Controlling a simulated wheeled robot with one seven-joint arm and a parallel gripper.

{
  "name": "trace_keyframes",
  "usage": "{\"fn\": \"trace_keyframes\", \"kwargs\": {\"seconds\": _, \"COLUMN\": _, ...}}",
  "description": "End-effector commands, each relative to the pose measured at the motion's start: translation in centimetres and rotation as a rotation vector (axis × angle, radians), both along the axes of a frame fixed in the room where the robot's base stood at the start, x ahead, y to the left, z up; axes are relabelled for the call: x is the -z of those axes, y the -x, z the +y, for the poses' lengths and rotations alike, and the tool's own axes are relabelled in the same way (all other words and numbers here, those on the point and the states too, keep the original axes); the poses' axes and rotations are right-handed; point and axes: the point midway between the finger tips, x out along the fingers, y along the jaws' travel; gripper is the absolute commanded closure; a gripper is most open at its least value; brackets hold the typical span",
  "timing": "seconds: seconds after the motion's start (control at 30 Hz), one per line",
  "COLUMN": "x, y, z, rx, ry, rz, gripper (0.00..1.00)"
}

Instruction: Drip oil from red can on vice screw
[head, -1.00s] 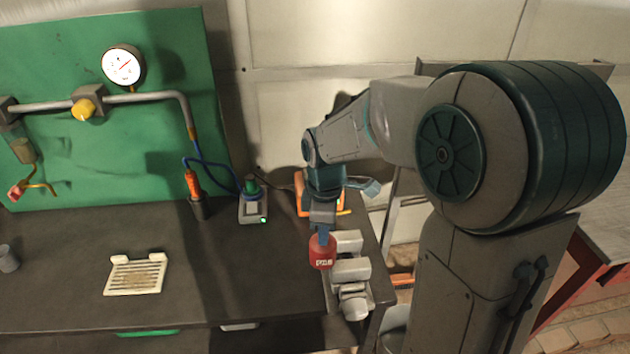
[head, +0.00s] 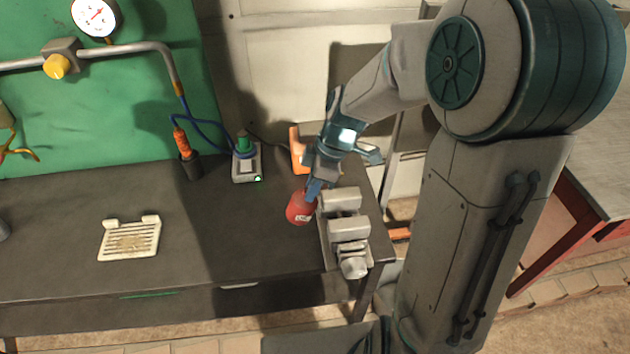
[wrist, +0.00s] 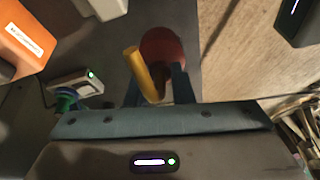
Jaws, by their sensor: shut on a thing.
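The red can (head: 299,208) is in my gripper (head: 313,189), tilted, at the left side of the vice in the head view. In the wrist view the can (wrist: 165,48) sits between the two fingers of my gripper (wrist: 157,91). A yellow rod (wrist: 141,73) lies against it there; its tip points up in that picture. The grey vice (head: 348,226) stands at the bench's right end, with a round front end (head: 354,267). The can's height above the bench is hard to tell.
An orange block (head: 298,150) and a small device with a green knob (head: 246,165) stand behind the can. An orange-handled tool (head: 183,145) sits in a dark holder. A slotted cream tray (head: 130,240) lies left. The dark bench (head: 230,235) between is clear.

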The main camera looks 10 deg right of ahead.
Motion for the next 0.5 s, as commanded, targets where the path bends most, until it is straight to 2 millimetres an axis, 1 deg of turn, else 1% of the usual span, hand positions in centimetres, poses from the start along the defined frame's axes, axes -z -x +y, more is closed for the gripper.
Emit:
{"fn": "trace_keyframes", "kwargs": {"seconds": 0.03, "x": 0.8, "y": 0.0, "z": 0.0, "rx": 0.004, "ry": -0.024, "rz": 0.001, "gripper": 1.0}}
{"fn": "trace_keyframes", "kwargs": {"seconds": 0.5, "x": 4.0, "y": 0.0, "z": 0.4, "rx": 0.004, "ry": -0.251, "rz": 0.001, "gripper": 1.0}}
